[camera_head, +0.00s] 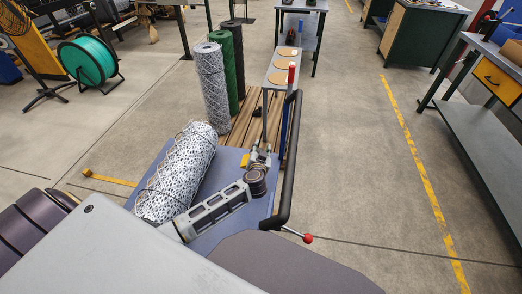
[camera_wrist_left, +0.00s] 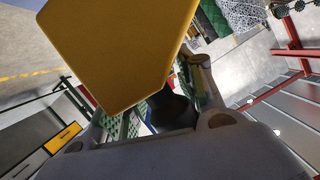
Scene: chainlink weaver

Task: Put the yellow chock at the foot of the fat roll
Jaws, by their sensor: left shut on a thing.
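The fat roll (camera_head: 182,172), a pale wire-mesh roll with dark ties, lies on the blue deck (camera_head: 233,172). My left gripper (camera_head: 258,157) is over the deck to the right of the roll, apart from it. It is shut on the yellow chock (camera_head: 244,160), which shows small in the head view. In the left wrist view the chock (camera_wrist_left: 118,52) is a large yellow block filling the upper middle, hiding much behind it. Whether the chock touches the deck cannot be told. My right gripper is not in view.
A black handrail (camera_head: 290,160) bounds the deck's right side. Behind it stand a grey mesh roll (camera_head: 212,88), a green roll (camera_head: 236,62) and a dark roll on wooden slats (camera_head: 246,122). A narrow bench (camera_head: 278,75) holds round discs. Open floor lies to the right.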

